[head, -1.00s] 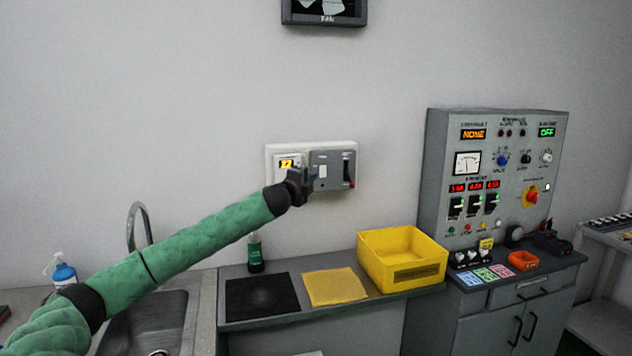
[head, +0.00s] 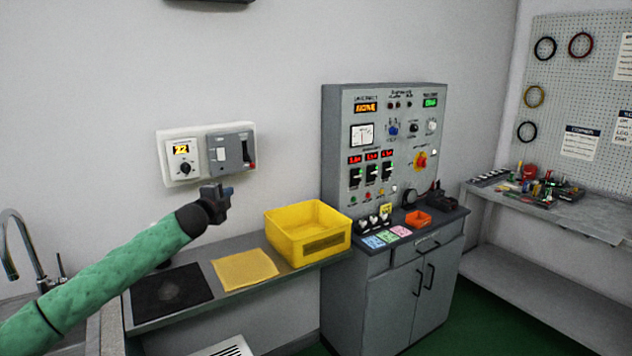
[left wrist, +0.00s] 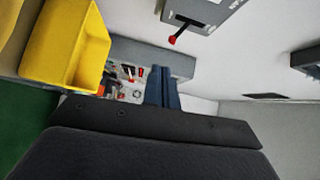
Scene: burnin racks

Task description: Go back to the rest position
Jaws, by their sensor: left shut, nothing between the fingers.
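My left gripper (head: 217,200) is at the end of my green-sleeved arm, in front of the wall and a little below the wall-mounted switch unit. It is shut and empty, and clear of the unit. In the left wrist view its closed dark fingers (left wrist: 163,88) show at the centre. The switch unit has a dial box (head: 182,160) reading what looks like 22 and a grey switch box (head: 231,152) with a dark lever and red tip. The red-tipped lever (left wrist: 178,34) also shows in the left wrist view. My right gripper is not in view.
A yellow bin (head: 307,232), a yellow mat (head: 245,270) and a black mat (head: 171,292) are on the counter below. A grey control panel (head: 340,200) on a cabinet stands to the right. A cluttered shelf bench (head: 600,227) stands far right. A sink tap (head: 12,240) is at left.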

